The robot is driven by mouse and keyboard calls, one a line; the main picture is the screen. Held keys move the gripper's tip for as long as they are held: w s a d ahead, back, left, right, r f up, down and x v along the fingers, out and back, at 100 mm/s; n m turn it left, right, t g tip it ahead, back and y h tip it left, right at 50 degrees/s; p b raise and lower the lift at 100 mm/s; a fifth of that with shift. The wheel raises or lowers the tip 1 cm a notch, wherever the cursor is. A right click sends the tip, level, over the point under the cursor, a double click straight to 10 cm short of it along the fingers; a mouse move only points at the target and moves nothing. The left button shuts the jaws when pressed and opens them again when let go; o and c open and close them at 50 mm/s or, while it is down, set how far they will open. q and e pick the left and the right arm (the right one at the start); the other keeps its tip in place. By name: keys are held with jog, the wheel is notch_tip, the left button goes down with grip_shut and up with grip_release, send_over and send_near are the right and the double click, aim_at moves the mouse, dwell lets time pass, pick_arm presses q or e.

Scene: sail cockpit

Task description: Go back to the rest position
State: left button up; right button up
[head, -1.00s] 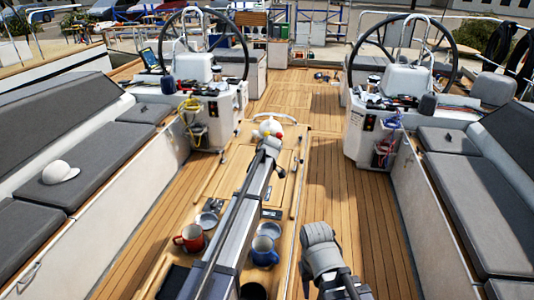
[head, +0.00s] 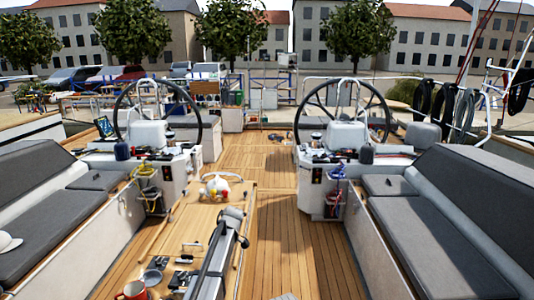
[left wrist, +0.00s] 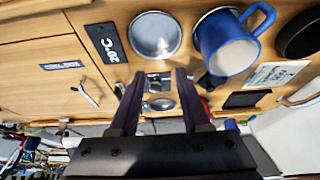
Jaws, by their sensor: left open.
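In the left wrist view my left gripper (left wrist: 158,88) is open, its two dark fingers apart. It hangs over the wooden cockpit table (left wrist: 35,55). A blue mug (left wrist: 228,45) and a round metal dish (left wrist: 155,35) lie beyond the fingertips. Small metal items show between the fingers, and I see nothing gripped. In the head view a grey arm link of mine reaches over the table (head: 190,220); the gripper's fingers cannot be made out there. My right gripper is not in view.
A red mug (head: 132,291) stands at the table's near end, a white hen-shaped item (head: 215,187) at its far end. Steering wheels (head: 157,110) stand on consoles beyond. Grey-cushioned benches (head: 445,235) flank both sides. The deck (head: 285,240) right of the table looks clear.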

pick_arm(q)
jog(key=s+d+f+m+h, duration=0.1)
jog(key=s+d+m, duration=0.3)
jog(key=s+m, duration=0.55)
jog(key=s+d+m+h, duration=0.1)
jog(key=s+d+m, duration=0.4)
jog(key=s, duration=1)
jog(key=s+d+f+m+h, duration=0.1)
jog(key=s+d+m, duration=0.3)
jog(key=s+m, duration=0.55)
jog(key=f+b, duration=0.1)
jog(key=b, duration=0.1)
jog(key=s+f+n+b, duration=0.1)
jog(key=f, duration=0.1)
jog(key=s+f+n+b, duration=0.1)
jog(key=f+b, duration=0.1)
jog(key=shift+s+d+b, duration=0.1)
jog(key=shift+d+b, duration=0.2)
jog(key=shift+d, duration=0.05)
jog(key=shift+c, duration=0.3)
